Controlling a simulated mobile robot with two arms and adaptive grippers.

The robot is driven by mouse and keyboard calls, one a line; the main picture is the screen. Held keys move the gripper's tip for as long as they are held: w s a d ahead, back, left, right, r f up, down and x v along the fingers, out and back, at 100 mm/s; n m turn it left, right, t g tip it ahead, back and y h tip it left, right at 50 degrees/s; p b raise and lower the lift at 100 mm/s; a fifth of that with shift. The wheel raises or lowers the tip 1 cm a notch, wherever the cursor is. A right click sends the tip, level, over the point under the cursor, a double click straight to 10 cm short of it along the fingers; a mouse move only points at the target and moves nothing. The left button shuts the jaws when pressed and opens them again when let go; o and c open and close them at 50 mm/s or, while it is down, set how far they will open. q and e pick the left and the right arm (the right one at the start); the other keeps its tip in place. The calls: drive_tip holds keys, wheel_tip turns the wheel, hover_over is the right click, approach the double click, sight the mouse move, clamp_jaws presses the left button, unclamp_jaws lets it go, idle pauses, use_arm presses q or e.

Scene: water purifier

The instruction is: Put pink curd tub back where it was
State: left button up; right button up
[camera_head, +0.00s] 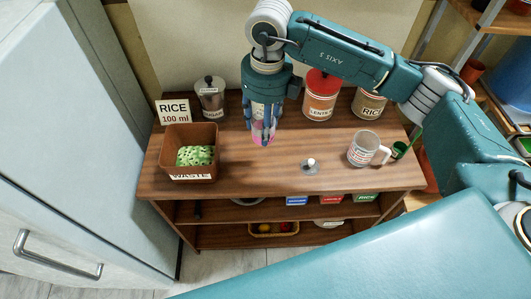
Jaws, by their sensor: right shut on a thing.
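My right gripper (264,115) hangs down over the middle of the wooden worktop and is shut on the pink curd tub (263,138). The tub shows only as a small pink piece under and between the fingers; the rest is hidden by them. I cannot tell if the tub's base touches the worktop. My left gripper is not in view.
The front centre is clear.

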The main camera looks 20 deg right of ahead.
wheel_tip(320, 180, down, 9)
drive_tip(key=shift+f+p, duration=0.15)
drive_tip(key=shift+p, duration=0.85)
wheel_tip(320, 180, down, 4)
drive_tip(key=shift+p, duration=0.5)
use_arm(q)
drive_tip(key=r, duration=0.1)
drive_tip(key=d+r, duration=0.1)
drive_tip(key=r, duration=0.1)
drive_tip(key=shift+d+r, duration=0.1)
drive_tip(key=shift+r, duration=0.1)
use_arm(e)
drive_tip(key=shift+f, duration=0.2)
drive_tip(key=o, duration=1.3)
drive_tip(key=shift+d, duration=0.1)
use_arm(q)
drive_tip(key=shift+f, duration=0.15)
